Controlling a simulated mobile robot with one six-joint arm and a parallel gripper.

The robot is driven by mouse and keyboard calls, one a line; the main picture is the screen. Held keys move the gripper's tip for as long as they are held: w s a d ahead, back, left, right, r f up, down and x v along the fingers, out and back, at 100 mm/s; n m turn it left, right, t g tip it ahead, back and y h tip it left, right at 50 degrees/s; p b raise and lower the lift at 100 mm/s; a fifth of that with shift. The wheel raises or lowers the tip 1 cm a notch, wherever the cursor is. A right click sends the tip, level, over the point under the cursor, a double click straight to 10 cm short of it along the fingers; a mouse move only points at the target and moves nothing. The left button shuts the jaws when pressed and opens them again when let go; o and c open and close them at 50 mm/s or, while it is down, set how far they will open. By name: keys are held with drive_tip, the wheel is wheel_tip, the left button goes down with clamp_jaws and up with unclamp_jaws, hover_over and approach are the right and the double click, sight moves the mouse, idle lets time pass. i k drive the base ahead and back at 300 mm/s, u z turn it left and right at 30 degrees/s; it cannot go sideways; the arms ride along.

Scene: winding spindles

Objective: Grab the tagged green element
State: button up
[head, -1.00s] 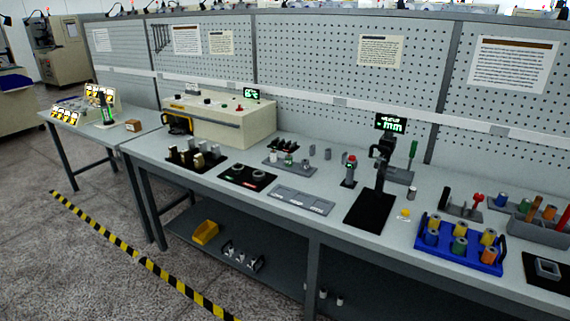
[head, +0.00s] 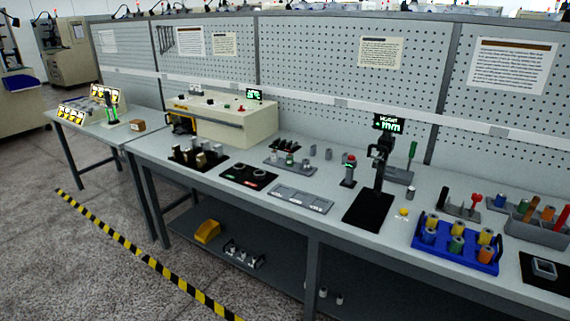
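Several green things show in the head view, and I cannot make out a tag on any of them. A green spool (head: 456,247) stands in the front row of the blue tray (head: 447,259) at the right of the bench, among orange and yellow ones. A green-handled tool (head: 412,150) stands upright in a holder behind the black stand. My gripper is not in view.
The long grey bench (head: 345,174) also carries a beige machine (head: 222,123), a black-based stand with a display (head: 388,123), dark mats and a grey tool bin (head: 535,229). A pegboard wall closes the back. Open floor (head: 120,270) lies in front, with a yellow-black stripe.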

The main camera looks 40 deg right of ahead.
sight(290, 158)
drive_tip(key=z, duration=0.05)
drive_tip(key=i, duration=1)
drive_tip(key=u, duration=0.05)
